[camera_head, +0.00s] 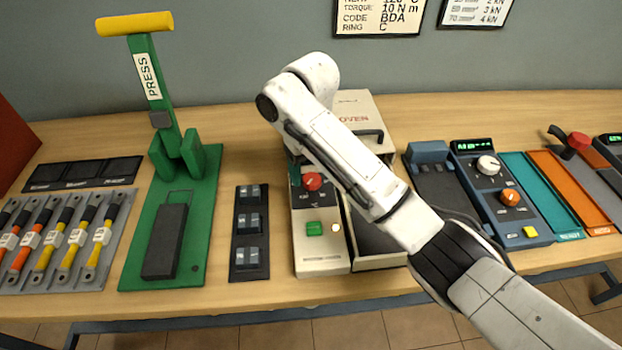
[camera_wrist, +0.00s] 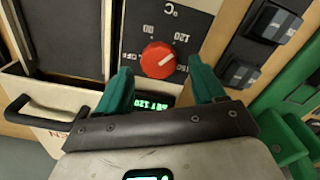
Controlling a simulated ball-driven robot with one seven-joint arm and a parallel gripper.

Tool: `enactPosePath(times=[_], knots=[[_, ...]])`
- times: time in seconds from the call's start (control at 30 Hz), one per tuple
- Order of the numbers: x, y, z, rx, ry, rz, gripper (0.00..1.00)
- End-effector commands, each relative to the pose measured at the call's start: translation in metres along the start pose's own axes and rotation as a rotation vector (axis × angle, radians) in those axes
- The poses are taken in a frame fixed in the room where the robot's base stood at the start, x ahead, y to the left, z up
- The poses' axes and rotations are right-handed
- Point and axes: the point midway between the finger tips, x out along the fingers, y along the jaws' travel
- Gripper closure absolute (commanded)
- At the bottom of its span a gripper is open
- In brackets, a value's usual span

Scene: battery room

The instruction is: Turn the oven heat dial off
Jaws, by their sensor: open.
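The red oven heat dial (camera_head: 312,181) is on the dark control panel of the cream oven (camera_head: 323,263). In the wrist view the dial (camera_wrist: 158,60) shows whole, with OFF, 80, 120 and 160 marked around it. Its white mark points away from OFF, towards the side of 120 and 160. My gripper (camera_wrist: 163,82) is open, its two teal fingers on either side of the dial's lower edge, with gaps to it. I cannot tell how far above the panel they are. A green-lit display (camera_wrist: 154,102) shows between the fingers. In the head view my arm hides most of the gripper.
A green button (camera_head: 315,229) and a round light sit below the dial. A green press (camera_head: 205,190) and a black block with switches (camera_head: 238,262) stand to the left. A blue tester (camera_head: 500,195) stands right. The bench front before the oven is narrow.

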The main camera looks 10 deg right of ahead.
Motion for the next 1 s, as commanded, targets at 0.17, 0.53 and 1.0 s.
enactPosePath(times=[0.17, 0.53, 1.0], knots=[[0.014, 0.001, 0.001, 0.002, -0.002, 0.001, 0.31], [0.017, 0.001, 0.000, 0.001, -0.001, 0.001, 0.34], [0.016, 0.001, 0.000, 0.002, 0.000, 0.001, 0.79]])
